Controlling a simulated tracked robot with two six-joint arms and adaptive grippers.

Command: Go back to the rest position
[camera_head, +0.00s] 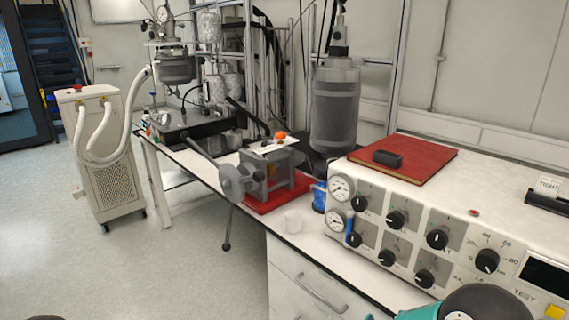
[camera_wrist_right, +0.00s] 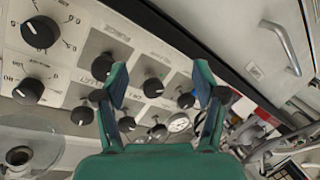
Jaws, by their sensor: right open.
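My right gripper shows in the right wrist view (camera_wrist_right: 160,85) with its two teal fingers spread wide apart and nothing between them. Behind the fingers is the control panel (camera_wrist_right: 62,75) with several black knobs and a gauge; I cannot tell how far the fingers are from it. In the head view, teal and dark parts of my right arm show at the bottom right edge, in front of the white control box (camera_head: 408,235). The fingertips are not visible there. My left gripper is not in view.
A red folder (camera_head: 425,165) with a small black object lies on the control box. A wheeled white unit (camera_head: 105,160) stands on the floor; the left floor is open.

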